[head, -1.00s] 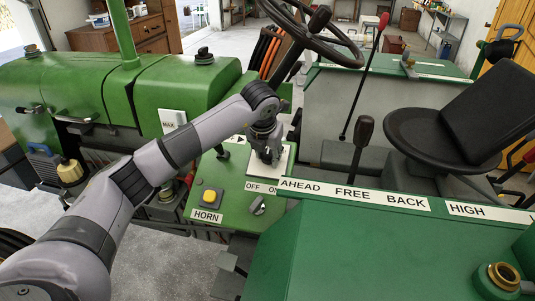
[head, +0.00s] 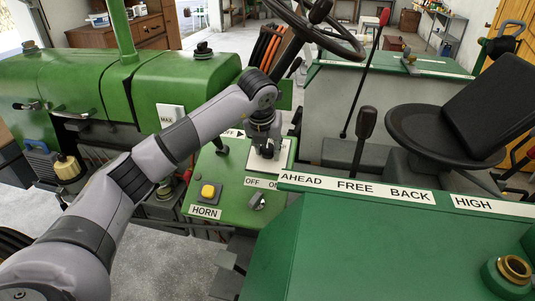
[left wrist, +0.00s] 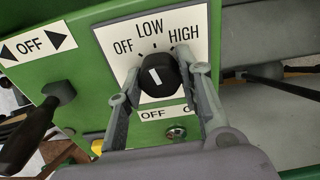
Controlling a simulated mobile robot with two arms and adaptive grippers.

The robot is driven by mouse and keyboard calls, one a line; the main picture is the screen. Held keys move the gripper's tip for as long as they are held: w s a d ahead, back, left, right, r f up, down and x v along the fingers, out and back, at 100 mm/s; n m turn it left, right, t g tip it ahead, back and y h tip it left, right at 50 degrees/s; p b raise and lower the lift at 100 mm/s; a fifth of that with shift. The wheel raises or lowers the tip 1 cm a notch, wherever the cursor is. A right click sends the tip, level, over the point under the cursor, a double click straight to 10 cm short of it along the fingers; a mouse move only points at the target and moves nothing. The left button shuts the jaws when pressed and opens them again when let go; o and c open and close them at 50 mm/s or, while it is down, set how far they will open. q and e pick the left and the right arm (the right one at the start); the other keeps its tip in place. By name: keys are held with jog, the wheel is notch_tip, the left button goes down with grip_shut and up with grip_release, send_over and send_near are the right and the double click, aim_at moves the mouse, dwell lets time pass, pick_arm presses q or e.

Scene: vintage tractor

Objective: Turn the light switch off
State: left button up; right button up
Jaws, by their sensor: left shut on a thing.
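A black rotary knob (left wrist: 160,76) with a white pointer bar sits on a white plate (left wrist: 110,40) marked OFF, LOW and HIGH. The bar leans up and left, roughly toward the OFF side; its exact setting is hard to tell. My left gripper (left wrist: 162,82) is shut on the knob, one finger on each side. In the head view my left gripper (head: 264,146) is over the white plate (head: 284,152) on the green panel and hides the knob. My right gripper is not in view.
A small metal switch (left wrist: 176,131) with an OFF/ON label is below the knob. A black lever (left wrist: 38,133) stands to the left. The yellow HORN button (head: 208,192) and a black-knobbed gear lever (head: 365,122) are nearby, with the steering wheel (head: 315,32) behind.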

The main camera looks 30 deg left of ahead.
pick_arm(q)
jog(key=n+b, duration=0.3)
jog(key=shift+f, duration=0.15)
jog(key=shift+n+h+b, duration=0.3)
jog(key=shift+n+b, duration=0.7)
jog(key=shift+n, duration=0.6)
jog(key=shift+r, duration=0.2)
jog(key=o, duration=1.2)
jog(key=shift+c, duration=0.2)
jog(key=shift+s+r, duration=0.1)
jog(key=shift+r, duration=0.2)
jog(key=v, duration=1.1)
jog(key=shift+s, duration=0.3)
